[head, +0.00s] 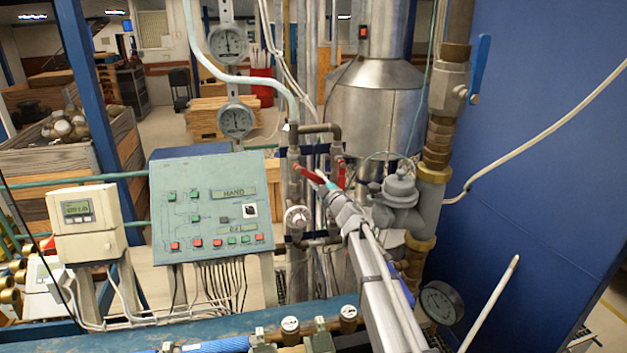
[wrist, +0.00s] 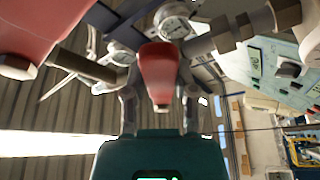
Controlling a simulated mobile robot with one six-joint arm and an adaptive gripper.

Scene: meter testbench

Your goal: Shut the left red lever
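The left red lever (head: 308,174) sits on a pipe valve in the middle of the head view, slanting down to the right toward my gripper. My gripper (head: 324,185) reaches its free end from the lower right. In the wrist view the same lever (wrist: 160,72) points between the two fingers of my gripper (wrist: 160,90). The fingers are apart, one on each side of it, and gaps seem to show. The right red lever (head: 341,173) hangs about upright just beside; it looks large at the upper left of the wrist view (wrist: 55,25).
A green control panel (head: 212,205) stands left of the valves, with a grey meter box (head: 85,222) beyond it. Two round gauges (head: 236,120) hang above. A grey regulator (head: 400,192) and thick brass-fitted pipe stand close on the right of my gripper.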

